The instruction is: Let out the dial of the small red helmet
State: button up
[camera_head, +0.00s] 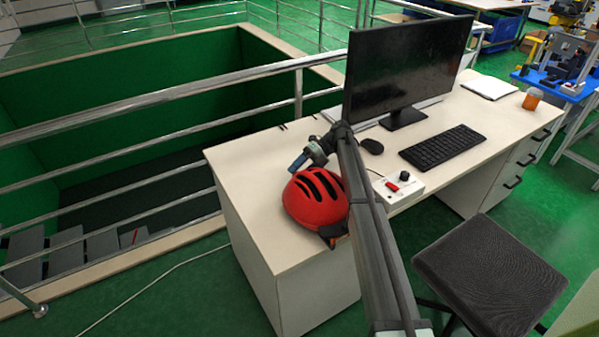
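A small red helmet (311,201) with black vent slots sits on the near left part of the white desk (255,165), close to its front edge. A dark part with a bit of orange shows at the helmet's lower right edge; I cannot tell whether it is the dial. My gripper (297,165) is above and behind the helmet, near its top left. It looks apart from the helmet, but it is small in this view and I cannot tell whether its fingers are open. My arm crosses in front of the desk and passes just right of the helmet.
Right of my arm are a control box (399,187) with a red switch and black knob, a mouse (371,146), a keyboard (442,147) and a monitor (405,70). A black stool (490,275) stands in front. A metal railing (150,115) borders a green pit on the left.

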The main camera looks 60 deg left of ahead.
jog(key=v, duration=0.6)
jog(key=shift+w, duration=0.1)
jog(key=shift+w+r, duration=0.35)
jog(key=shift+w, duration=0.05)
